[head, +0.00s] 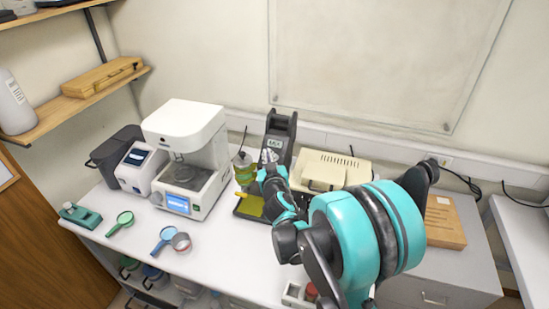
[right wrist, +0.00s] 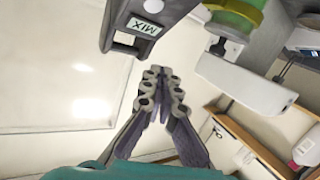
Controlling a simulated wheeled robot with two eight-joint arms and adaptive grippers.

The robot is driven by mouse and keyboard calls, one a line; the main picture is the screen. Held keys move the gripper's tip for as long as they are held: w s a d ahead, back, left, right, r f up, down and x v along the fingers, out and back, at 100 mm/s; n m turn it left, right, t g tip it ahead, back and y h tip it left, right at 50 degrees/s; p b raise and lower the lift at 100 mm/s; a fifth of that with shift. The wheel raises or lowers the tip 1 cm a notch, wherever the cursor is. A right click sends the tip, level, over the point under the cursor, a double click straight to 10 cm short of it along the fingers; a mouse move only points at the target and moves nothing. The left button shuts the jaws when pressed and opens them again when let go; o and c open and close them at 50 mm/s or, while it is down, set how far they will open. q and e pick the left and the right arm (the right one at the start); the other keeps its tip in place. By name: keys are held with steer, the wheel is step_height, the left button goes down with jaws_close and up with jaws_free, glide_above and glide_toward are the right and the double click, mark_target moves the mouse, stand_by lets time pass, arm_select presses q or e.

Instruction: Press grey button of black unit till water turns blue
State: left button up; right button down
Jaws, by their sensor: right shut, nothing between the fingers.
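The black unit (head: 281,132) stands upright at the back of the table, with a MIX label on its front. It also shows at the top of the right wrist view (right wrist: 118,30), where a small pale grey button (right wrist: 154,5) sits beside the label. A vessel of yellow-green liquid (head: 246,173) stands just left of the unit; part of it shows in the right wrist view (right wrist: 238,14). My right gripper (head: 267,160) is shut and empty in front of the unit. In the wrist view its fingertips (right wrist: 161,72) appear apart from the button. My left gripper is not in view.
A white machine with a blue screen (head: 187,160) stands to the left. A cream box (head: 329,170) is right of the unit, partly behind my arm. Green and blue handled tools and a small dish (head: 181,242) lie at the front left. A wooden block (head: 444,222) is at right.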

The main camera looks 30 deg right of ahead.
steer(key=m, duration=0.4)
steer(key=r+m, duration=0.1)
steer(key=m, duration=0.1)
steer(key=shift+s+a+r+h, duration=0.1)
steer(key=shift+s+a+h, duration=0.15)
steer(key=shift+h, duration=0.05)
steer(key=w+d+f+b, duration=0.4)
steer(key=f+b, duration=0.1)
steer(key=f, duration=0.1)
steer(key=shift+d+f, duration=0.2)
steer(key=shift+d, duration=0.1)
stand_by(1.4)
steer(key=shift+w+d+f+b, duration=0.2)
steer(key=shift+d+f+b, duration=0.1)
steer(key=shift+b, duration=0.25)
